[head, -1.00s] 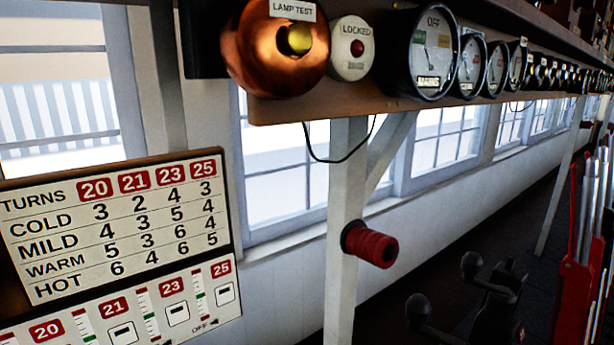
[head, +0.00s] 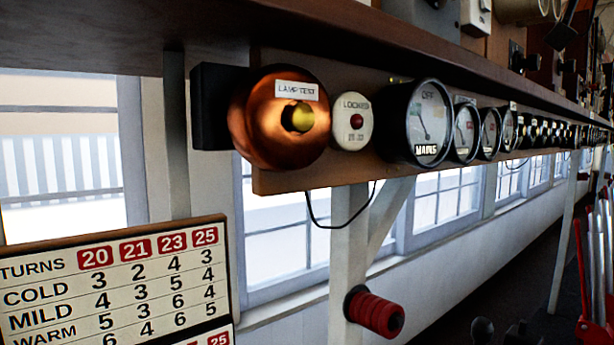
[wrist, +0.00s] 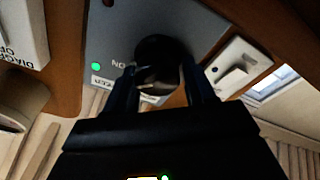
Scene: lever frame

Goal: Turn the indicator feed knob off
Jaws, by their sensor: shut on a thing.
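In the wrist view a round black knob (wrist: 157,58) sits on a grey plate (wrist: 112,40). My gripper (wrist: 162,82) has one finger on each side of the knob and is shut on it. A green light (wrist: 96,67) glows on the plate, beside upside-down lettering that seems to read ON. A small white label (wrist: 104,84) near the knob is partly hidden and hard to read. The knob's pointer direction cannot be made out. Neither my gripper nor this knob can be made out in the head view.
A white switch plate (wrist: 240,68) is close to the right of the knob, and a labelled white box (wrist: 22,30) is at left. In the head view a shelf holds a copper lamp-test bell (head: 278,118) and several dials (head: 427,122). A turns chart (head: 115,285) stands below.

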